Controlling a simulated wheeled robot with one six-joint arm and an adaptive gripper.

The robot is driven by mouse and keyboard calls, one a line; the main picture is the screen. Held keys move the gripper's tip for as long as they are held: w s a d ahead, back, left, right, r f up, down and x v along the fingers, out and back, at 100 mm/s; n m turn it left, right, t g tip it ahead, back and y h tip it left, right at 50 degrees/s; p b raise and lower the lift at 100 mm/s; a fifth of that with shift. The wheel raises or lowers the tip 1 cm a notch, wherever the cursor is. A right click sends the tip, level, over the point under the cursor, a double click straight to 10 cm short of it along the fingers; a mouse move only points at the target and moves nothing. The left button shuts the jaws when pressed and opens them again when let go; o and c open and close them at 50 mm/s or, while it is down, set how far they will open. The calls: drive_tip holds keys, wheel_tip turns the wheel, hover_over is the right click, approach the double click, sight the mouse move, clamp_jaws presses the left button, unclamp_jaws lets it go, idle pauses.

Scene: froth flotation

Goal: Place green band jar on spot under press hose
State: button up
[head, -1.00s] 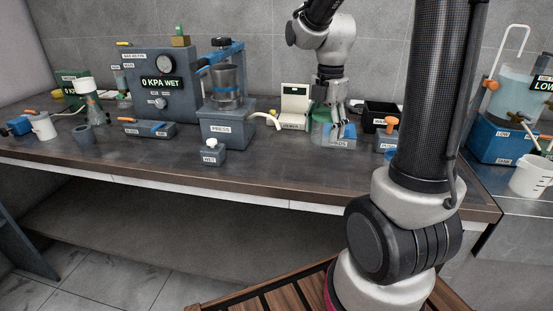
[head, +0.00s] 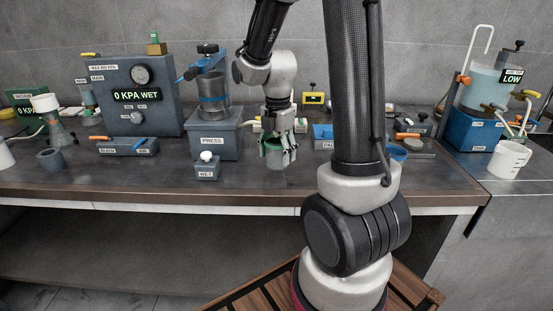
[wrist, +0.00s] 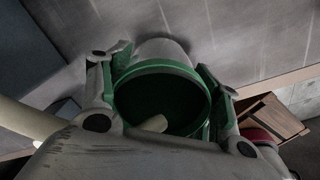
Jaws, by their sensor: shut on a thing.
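The green band jar (wrist: 160,66) is between the two fingers of my gripper (wrist: 165,95) in the wrist view, its open green rim facing the camera. In the head view, my gripper (head: 277,150) is shut on the jar (head: 274,158), just right of the press (head: 213,138). The pale press hose (wrist: 28,120) enters from the left in the wrist view, and a pale tip shows at the jar's mouth. In the head view the hose is mostly hidden behind my gripper. I cannot tell whether the jar touches the bench, and no marked spot is visible beneath it.
The small WET box (head: 207,168) stands on the bench (head: 120,182) in front of the press. The bench front between the WET box and my arm is clear. A white beaker (head: 509,158) stands far right.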

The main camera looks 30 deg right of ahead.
drive_tip(key=shift+f, duration=1.05)
drive_tip(key=shift+f, duration=0.1)
drive_tip(key=o, duration=1.4)
